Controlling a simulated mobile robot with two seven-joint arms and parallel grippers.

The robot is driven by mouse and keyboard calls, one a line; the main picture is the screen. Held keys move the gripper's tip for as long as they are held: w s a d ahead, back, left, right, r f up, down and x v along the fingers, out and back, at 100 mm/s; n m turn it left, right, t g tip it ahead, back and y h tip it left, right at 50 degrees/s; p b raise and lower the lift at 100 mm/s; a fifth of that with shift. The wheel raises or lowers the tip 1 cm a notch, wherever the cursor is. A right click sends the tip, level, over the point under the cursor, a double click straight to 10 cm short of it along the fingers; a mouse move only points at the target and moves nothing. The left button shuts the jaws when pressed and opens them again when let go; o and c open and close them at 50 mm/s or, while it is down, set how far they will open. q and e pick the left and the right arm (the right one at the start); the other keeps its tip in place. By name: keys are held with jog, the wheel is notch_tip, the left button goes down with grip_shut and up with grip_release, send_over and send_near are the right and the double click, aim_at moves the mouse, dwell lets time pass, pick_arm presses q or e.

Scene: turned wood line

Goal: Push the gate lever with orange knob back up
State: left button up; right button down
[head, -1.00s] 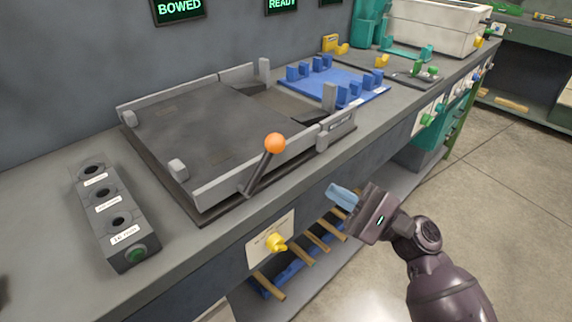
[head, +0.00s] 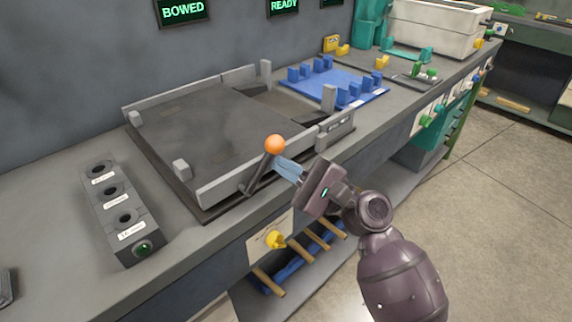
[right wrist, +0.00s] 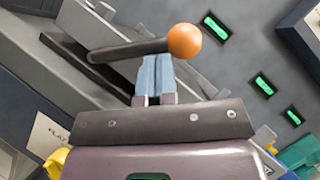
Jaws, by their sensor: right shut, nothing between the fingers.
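The gate lever is a dark bar (head: 258,172) with an orange knob (head: 274,144), on the front side of the grey tray fixture (head: 205,135). It leans up and to the right in the head view. My right gripper (head: 281,167) is shut and empty, with its pale blue fingertips right beside the lever just below the knob. In the right wrist view, the fingertips (right wrist: 156,60) reach the lever bar (right wrist: 130,50) left of the knob (right wrist: 184,41); I cannot tell whether they touch it. My left gripper is not in view.
A dark block with several holes and a green button (head: 144,249) stands left of the fixture. A blue plate with pegs (head: 335,85) lies behind it to the right. A yellow knob (head: 275,240) sticks out on the bench front, under my right gripper.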

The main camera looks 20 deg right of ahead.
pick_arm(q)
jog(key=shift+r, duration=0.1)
pick_arm(e)
jog(key=shift+r, duration=0.1)
